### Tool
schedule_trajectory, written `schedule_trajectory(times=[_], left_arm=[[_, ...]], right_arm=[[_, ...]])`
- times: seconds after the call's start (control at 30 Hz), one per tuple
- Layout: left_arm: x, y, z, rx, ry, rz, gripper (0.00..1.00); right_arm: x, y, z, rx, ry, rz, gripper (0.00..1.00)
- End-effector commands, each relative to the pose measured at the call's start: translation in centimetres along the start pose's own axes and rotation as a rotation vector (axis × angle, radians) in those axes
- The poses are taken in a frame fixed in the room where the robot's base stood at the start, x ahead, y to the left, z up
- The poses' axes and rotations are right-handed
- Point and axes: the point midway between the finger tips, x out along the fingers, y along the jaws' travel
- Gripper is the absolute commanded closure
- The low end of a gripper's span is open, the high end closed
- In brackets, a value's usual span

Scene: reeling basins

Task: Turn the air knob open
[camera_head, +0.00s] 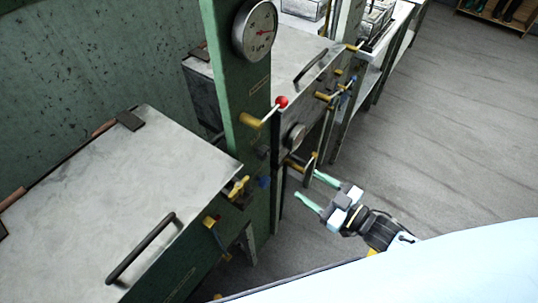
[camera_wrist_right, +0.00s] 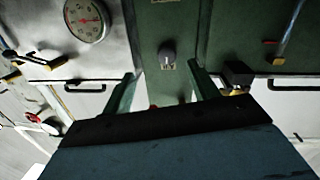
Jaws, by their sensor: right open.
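A small dark knob (camera_wrist_right: 167,52) with a pale mark sits on a green post in the right wrist view, with a small label plate beside it; I take it to be the air knob. My right gripper (camera_head: 310,187) is open and empty, with pale green fingers pointing left toward the post in the head view. In the right wrist view the fingers of this gripper (camera_wrist_right: 161,76) stand apart on either side of the knob's line, and the knob shows beyond them, apart from the fingers. My left gripper is not in view.
The green post (camera_head: 229,75) carries a dial gauge (camera_head: 255,30) and a red-ball lever (camera_head: 281,102). A metal-topped basin (camera_head: 150,170) with a dark handle stands at left, another (camera_head: 275,55) behind. Brass valves line the fronts. Floor (camera_head: 440,130) at right is clear.

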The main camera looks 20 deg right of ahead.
Motion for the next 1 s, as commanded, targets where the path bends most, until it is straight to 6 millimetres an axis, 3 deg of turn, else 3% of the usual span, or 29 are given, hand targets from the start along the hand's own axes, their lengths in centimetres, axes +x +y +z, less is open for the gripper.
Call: schedule_trajectory(times=[0.03,0.17,0.27,0.7,1.0], left_arm=[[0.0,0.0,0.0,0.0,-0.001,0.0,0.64],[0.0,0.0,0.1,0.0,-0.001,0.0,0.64],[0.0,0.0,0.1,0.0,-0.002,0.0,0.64],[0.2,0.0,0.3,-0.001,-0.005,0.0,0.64],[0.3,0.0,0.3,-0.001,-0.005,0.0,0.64]], right_arm=[[0.1,-0.3,-1.2,-0.003,0.03,-0.018,0.41],[0.8,-0.5,-2.5,-0.003,0.067,-0.033,0.41],[2.0,-0.5,-2.6,-0.005,0.068,-0.032,0.41],[10.9,-0.8,-3.1,-0.004,0.065,-0.031,0.41],[13.5,-0.9,-3.2,-0.004,0.062,-0.031,0.41]])
